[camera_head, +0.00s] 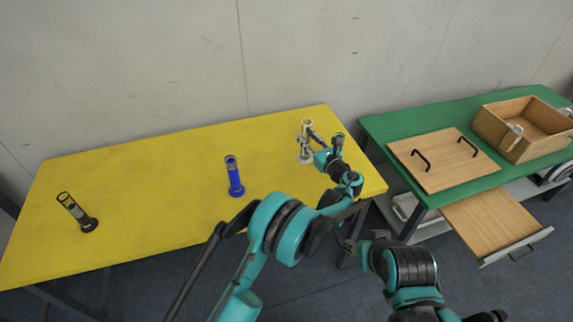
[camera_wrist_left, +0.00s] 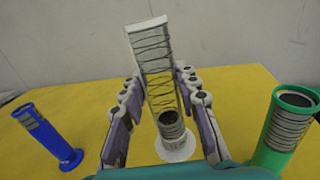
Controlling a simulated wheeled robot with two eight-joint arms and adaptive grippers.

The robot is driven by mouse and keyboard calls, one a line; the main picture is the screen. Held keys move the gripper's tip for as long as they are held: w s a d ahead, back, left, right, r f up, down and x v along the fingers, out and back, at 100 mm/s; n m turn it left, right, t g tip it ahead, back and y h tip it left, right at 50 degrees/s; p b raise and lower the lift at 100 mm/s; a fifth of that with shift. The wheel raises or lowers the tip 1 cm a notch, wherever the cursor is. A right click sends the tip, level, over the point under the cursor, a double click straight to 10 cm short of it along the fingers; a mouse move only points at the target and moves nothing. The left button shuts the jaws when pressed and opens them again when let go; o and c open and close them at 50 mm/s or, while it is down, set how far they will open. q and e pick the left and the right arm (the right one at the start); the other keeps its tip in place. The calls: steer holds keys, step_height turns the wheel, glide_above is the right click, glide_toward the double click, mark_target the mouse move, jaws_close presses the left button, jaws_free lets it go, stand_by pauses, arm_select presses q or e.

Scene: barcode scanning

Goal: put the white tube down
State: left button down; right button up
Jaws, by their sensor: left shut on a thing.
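The white tube (camera_head: 307,126) is at the right part of the yellow table (camera_head: 150,180), upright in the head view. My left gripper (camera_head: 309,139) is shut on it, with a finger on each side. I cannot tell whether the base touches the table. My right gripper (camera_head: 350,246) seems to show small and dark below the table's front edge; its jaws are unclear.
A green tube (camera_wrist_left: 287,125) stands close right of my left gripper. A blue tube (camera_head: 234,177) stands to the left, and a black tube (camera_head: 75,210) at the far left. A green table (camera_head: 400,125) at right holds a wooden box (camera_head: 495,128) and a board with handles (camera_head: 445,165).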

arm_select(q)
steer(key=s+a+f+b, duration=0.2)
steer(key=a+f+b, duration=0.1)
steer(key=a+f, duration=0.3)
steer(key=shift+s+a+f, duration=0.25)
steer(key=shift+a+f, duration=0.1)
steer(key=shift+f, duration=0.8)
steer(key=shift+f+b, duration=0.1)
steer(key=shift+b, duration=0.2)
steer(key=c, duration=1.1)
jaws_free()
steer(key=shift+c, duration=0.2)
